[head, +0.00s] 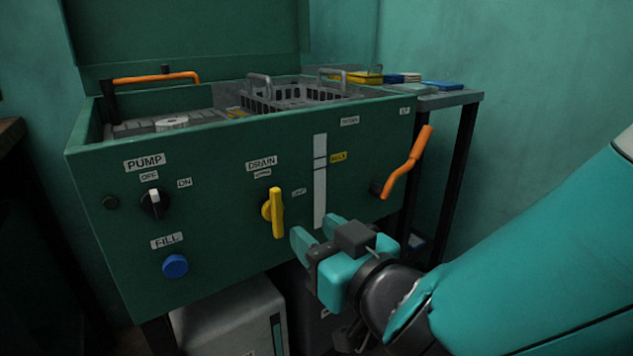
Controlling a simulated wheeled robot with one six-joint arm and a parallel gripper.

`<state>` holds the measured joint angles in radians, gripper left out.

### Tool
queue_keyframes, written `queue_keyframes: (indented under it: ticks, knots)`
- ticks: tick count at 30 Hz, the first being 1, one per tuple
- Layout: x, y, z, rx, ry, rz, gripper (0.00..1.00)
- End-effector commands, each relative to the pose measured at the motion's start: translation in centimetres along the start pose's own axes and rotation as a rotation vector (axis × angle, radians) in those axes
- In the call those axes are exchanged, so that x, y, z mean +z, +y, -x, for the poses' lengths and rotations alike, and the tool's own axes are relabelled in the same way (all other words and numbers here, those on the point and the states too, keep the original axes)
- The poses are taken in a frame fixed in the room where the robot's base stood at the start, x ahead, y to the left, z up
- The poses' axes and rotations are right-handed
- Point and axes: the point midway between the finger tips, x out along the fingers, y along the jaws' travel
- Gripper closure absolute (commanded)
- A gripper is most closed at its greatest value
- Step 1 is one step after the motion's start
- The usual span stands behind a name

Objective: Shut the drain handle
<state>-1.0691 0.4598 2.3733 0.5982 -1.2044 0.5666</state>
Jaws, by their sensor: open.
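The drain handle (276,213) is a yellow lever on the front of a green machine (225,250). It hangs nearly upright below the "DRAIN" label (262,162). Small labels sit above it and to its right; their text is hard to read. My gripper (312,234) is teal and open, with its fingers pointing up and left. In the picture it is just right of and below the handle's lower end, with a gap between them. Nothing shows between its fingers.
The panel also has a black pump knob (154,203), a blue fill button (175,266) and a pale vertical gauge strip (320,185). An orange crank (408,162) sticks out at the panel's right. A metal basket (300,94) sits in the open top. A side table (455,98) stands right.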

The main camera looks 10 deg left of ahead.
Motion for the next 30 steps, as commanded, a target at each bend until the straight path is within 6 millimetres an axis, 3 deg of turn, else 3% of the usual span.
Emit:
queue_keyframes:
  ticks: [1, 15, 21, 29, 30]
  knots:
    - [-0.8, 0.1, -1.1, 0.004, -0.003, 0.001, 0.57]
    - [0.0, 0.1, -10.2, 0.003, 0.000, -0.001, 0.57]
    - [0.1, 0.1, -11.7, 0.001, -0.002, 0.000, 0.57]
    - [0.1, 0.1, -11.8, 0.001, -0.002, 0.000, 0.57]
    - [0.1, 0.1, -11.8, 0.001, -0.002, 0.000, 0.62]
